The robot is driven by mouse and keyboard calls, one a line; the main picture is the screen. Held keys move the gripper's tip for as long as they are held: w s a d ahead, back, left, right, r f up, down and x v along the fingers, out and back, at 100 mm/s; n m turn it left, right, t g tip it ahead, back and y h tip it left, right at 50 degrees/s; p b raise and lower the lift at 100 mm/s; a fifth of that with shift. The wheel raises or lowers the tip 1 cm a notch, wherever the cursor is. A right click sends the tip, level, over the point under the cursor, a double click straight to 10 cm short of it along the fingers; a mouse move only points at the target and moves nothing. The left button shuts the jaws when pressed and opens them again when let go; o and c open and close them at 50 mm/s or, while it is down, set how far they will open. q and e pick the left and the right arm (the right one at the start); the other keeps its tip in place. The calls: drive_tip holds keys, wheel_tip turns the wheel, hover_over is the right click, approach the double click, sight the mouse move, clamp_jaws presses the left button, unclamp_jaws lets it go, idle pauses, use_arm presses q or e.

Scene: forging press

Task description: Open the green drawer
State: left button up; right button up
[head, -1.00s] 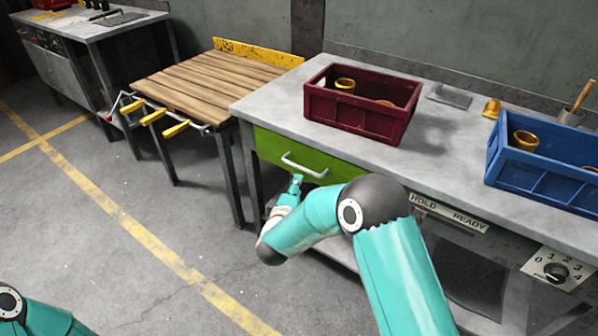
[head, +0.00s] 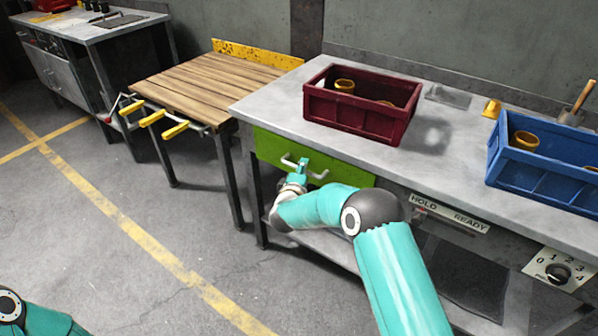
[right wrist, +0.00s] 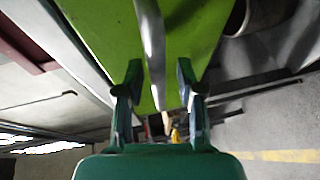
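The green drawer (head: 347,174) sits under the grey bench top, its front looking flush with the bench. Its pale bar handle (head: 288,159) runs across the front. In the right wrist view the green front (right wrist: 197,30) fills the top middle and the handle (right wrist: 151,45) runs down between my fingers. My right gripper (head: 301,170) is at the handle. Its two fingers (right wrist: 158,75) are apart, one on each side of the bar, with gaps showing. My left gripper is out of view; only part of that arm shows at bottom left.
A dark red crate (head: 345,125) and a blue crate (head: 540,176) with yellow rings stand on the bench (head: 262,106). A wooden-topped table (head: 205,85) with yellow-handled clamps is to the left. The floor in front is clear.

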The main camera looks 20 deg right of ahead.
clamp_jaws()
